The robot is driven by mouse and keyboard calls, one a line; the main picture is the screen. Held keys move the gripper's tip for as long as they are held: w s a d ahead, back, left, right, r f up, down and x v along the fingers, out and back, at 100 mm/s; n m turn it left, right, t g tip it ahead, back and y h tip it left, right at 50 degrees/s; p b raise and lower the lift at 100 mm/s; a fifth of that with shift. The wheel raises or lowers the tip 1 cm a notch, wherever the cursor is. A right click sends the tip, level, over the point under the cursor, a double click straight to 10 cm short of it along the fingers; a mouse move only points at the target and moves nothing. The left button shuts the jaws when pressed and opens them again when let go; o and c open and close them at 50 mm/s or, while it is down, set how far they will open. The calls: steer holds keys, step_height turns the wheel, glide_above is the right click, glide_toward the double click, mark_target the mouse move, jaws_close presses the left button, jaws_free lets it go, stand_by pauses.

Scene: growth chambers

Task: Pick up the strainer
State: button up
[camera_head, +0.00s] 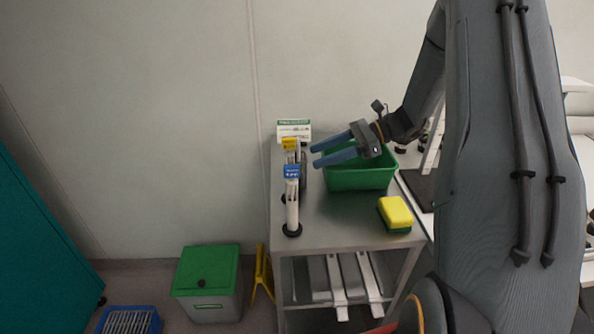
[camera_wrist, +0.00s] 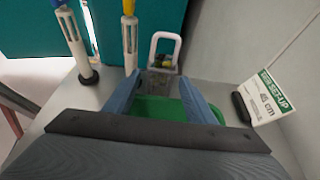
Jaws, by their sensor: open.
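A small grey see-through basket with a white loop handle, likely the strainer (camera_wrist: 162,80), stands upright just past my fingertips in the wrist view. In the head view it is hard to make out among the things at the left of the cart. My gripper (camera_head: 315,154) is open and empty, above the left rim of the green tub (camera_head: 360,177), with its fingers pointing left. In the wrist view the fingers of my gripper (camera_wrist: 164,92) spread on either side of the basket's lower part, with no clear contact. The basket's lower end is partly hidden by the tub.
A blue-topped tube (camera_head: 292,205) and a yellow-topped tube (camera_head: 290,146) stand upright at the cart's left. A green-and-white sign (camera_head: 293,129) stands at the back. A yellow sponge (camera_head: 396,211) lies at the front right.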

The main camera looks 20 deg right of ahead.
mark_target(299, 161)
steer(key=p+x, duration=0.1)
steer(key=x, duration=0.2)
steer(key=p+x, duration=0.2)
steer(key=x, duration=0.1)
steer(key=shift+a+r, duration=0.1)
steer(key=shift+r, duration=0.1)
steer(key=shift+w+a+f, duration=0.25)
steer(key=shift+a, duration=0.15)
steer(key=shift+c, duration=0.4)
steer(key=c, duration=0.8)
